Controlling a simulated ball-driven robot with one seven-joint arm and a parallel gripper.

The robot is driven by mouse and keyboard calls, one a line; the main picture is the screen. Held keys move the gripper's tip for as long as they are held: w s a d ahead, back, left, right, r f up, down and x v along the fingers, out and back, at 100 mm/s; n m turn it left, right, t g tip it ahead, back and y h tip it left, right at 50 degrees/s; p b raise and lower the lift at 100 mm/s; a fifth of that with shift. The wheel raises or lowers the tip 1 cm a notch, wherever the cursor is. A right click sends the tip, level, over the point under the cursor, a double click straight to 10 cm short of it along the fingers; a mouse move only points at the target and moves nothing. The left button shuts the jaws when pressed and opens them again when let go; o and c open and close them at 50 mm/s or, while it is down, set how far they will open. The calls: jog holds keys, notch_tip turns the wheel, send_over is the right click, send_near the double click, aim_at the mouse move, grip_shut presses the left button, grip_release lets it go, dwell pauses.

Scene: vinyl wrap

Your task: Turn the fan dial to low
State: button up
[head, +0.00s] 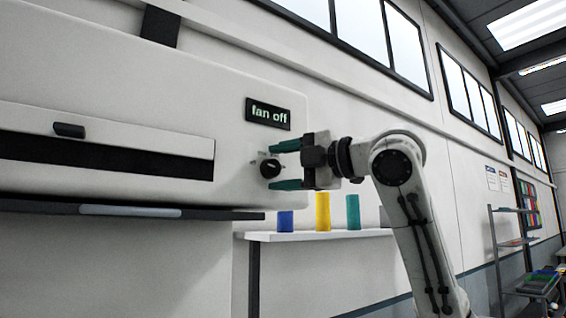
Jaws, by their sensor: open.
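The fan dial (270,168) is a black round knob on a light plate at the right end of a white wall-mounted machine (100,90). Above it a small dark display (268,114) reads "fan off" in pale green letters. My gripper (281,165) comes in from the right, with one green finger above the dial's height and the other below it. The fingers are spread apart around the dial's sides, and the dial shows between them. I cannot tell whether either finger touches it.
A white shelf (300,236) below holds a blue roll (285,221), a yellow roll (323,211) and a teal roll (353,212). The machine has a dark slot with a black handle (69,130) and a dark ledge (45,206). Racks (512,242) stand far right.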

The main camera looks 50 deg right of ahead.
jog(key=shift+c, duration=0.2)
jog(key=c, duration=1)
jog(key=shift+f, duration=0.1)
jog(key=shift+f+m+b, duration=0.1)
jog(key=shift+m+b, duration=0.2)
jog(key=shift+b, duration=0.05)
jog(key=m+b, duration=0.1)
jog(key=m+t+b, duration=0.1)
jog(key=shift+w+a+f+m, duration=0.1)
jog(key=shift+f+m, duration=0.15)
jog(key=shift+m, duration=0.15)
jog(key=m+t+b, duration=0.1)
jog(key=m+b, duration=0.1)
jog(key=m, duration=0.1)
jog(key=shift+m+h, duration=0.3)
jog(key=shift+h, duration=0.1)
jog(key=shift+a+m+t+h+b, duration=0.1)
jog(key=shift+m+t+h+b, duration=0.6)
jog(key=shift+m, duration=1.1)
